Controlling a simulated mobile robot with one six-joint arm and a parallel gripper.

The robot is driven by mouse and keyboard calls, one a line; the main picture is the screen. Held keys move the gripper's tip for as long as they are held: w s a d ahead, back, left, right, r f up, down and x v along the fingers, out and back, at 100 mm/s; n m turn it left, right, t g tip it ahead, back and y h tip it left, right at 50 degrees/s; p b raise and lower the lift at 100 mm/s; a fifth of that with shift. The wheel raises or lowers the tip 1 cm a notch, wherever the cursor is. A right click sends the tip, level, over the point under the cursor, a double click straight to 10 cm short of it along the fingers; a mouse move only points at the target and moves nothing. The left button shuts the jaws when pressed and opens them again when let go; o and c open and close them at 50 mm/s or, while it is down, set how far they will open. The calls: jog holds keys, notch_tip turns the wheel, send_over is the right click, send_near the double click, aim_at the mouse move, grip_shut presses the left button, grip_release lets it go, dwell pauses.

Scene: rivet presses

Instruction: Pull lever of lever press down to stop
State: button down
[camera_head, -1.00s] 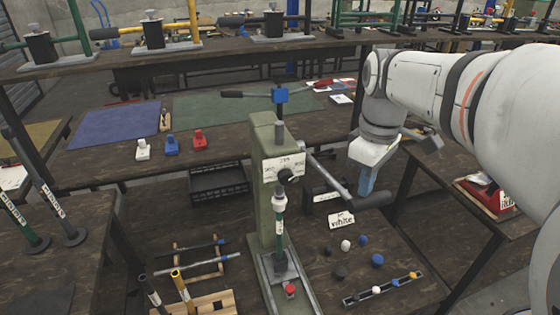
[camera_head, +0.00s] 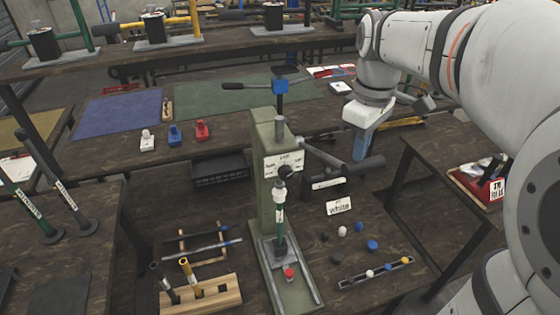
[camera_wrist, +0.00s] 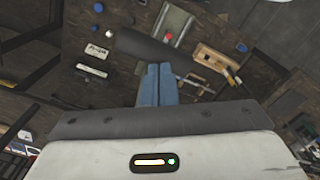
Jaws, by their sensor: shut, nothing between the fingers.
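The lever press (camera_head: 262,190) is a green column on a grey base, with a white-labelled head. Its lever (camera_head: 323,156) reaches right from the head, sloping slightly down, and ends in a thick dark grip (camera_head: 368,166). My gripper (camera_head: 357,154) has blue fingers, shut and empty, pointing down with the tips at the grip in the head view. In the wrist view the shut fingers (camera_wrist: 158,70) point at the dark grip (camera_wrist: 145,47), which lies just beyond the tips. I cannot tell whether they touch. A red button-like part (camera_head: 289,272) sits on the press base below the ram.
A white card (camera_head: 338,206), several coloured knobs (camera_head: 372,244) and a strip of knobs (camera_head: 372,274) lie right of the press. A wooden holder with handles (camera_head: 205,291) stands left. A black crate (camera_head: 221,169) is behind. Another table (camera_head: 440,160) is at right.

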jog(key=r+p, duration=0.1)
jog(key=w+r, duration=0.1)
jog(key=w+r+p, duration=0.1)
jog(key=shift+a+r+p, duration=0.3)
jog(key=shift+r+p, duration=0.05)
jog(key=shift+r, duration=0.05)
notch_tip(320, 180, up, 5)
jog(key=p, duration=0.4)
jog(key=shift+s, duration=0.1)
dwell(0.5)
jog(key=s+f+m+t+b, duration=0.2)
jog(key=s+f+m, duration=0.7)
jog(key=s, duration=0.5)
notch_tip(320, 180, down, 3)
jog(key=shift+s+r+m+t, duration=0.2)
jog(key=shift+m+t, duration=0.1)
jog(key=shift+t, duration=0.4)
